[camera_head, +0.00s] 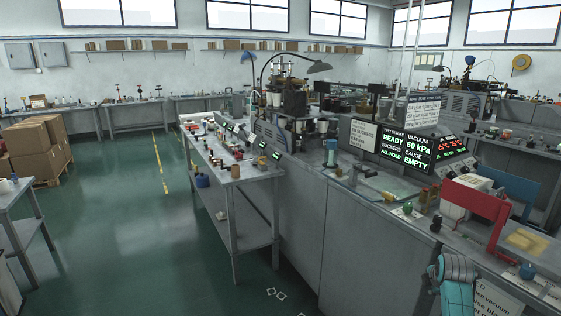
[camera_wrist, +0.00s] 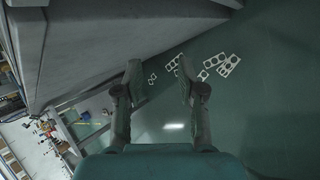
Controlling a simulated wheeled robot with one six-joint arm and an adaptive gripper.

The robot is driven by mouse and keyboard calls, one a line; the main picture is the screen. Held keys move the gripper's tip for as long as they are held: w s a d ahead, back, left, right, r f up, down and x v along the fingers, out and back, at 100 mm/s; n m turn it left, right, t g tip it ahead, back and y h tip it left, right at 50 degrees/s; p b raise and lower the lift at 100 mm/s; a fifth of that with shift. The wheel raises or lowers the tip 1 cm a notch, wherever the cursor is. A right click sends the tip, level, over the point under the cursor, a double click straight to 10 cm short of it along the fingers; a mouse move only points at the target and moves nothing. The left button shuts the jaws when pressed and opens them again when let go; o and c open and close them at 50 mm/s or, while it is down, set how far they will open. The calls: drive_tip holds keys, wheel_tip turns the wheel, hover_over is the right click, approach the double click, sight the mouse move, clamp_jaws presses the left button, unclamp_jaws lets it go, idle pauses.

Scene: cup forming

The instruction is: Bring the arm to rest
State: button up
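My gripper (camera_wrist: 159,74) shows in the wrist view with its two fingers apart and nothing between them. It hangs over the green floor, beside the grey side of a bench (camera_wrist: 95,50). White flat pieces with round holes (camera_wrist: 222,64) lie on the floor beyond the fingertips. In the head view only a teal part of my arm shows at the bottom right, in front of the bench; the fingers cannot be made out there.
A long grey bench (camera_head: 345,225) with machines and lit displays (camera_head: 405,146) runs along the right. A narrower table (camera_head: 240,172) stands left of it. Cardboard boxes (camera_head: 35,143) are stacked at the far left. The green floor (camera_head: 110,240) between is mostly clear.

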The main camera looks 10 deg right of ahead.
drive_tip(key=s+a+f+m+t, duration=0.3)
drive_tip(key=s+a+f+m, duration=0.2)
drive_tip(key=s+a+f, duration=1.3)
drive_tip(key=s+a+f+m+t+y, duration=0.1)
drive_tip(key=s+a+f+m, duration=0.15)
drive_tip(key=s+a, duration=0.6)
drive_tip(key=s+a+r+m+t, duration=0.1)
drive_tip(key=s+a, duration=0.1)
drive_tip(key=s, duration=0.4)
drive_tip(key=s+a+r+m, duration=0.2)
drive_tip(key=s, duration=0.4)
drive_tip(key=s+a+r+m+t+y, duration=0.1)
drive_tip(key=s+a+r+m, duration=0.1)
drive_tip(key=s+r, duration=0.7)
drive_tip(key=s+a+r+m+t+y, duration=0.1)
drive_tip(key=s+a+r+m+t, duration=0.1)
drive_tip(key=s+r, duration=0.7)
drive_tip(key=shift+s+a+r+m+y, duration=0.25)
drive_tip(key=shift+s+a+m+y, duration=0.25)
drive_tip(key=shift+s+m, duration=0.35)
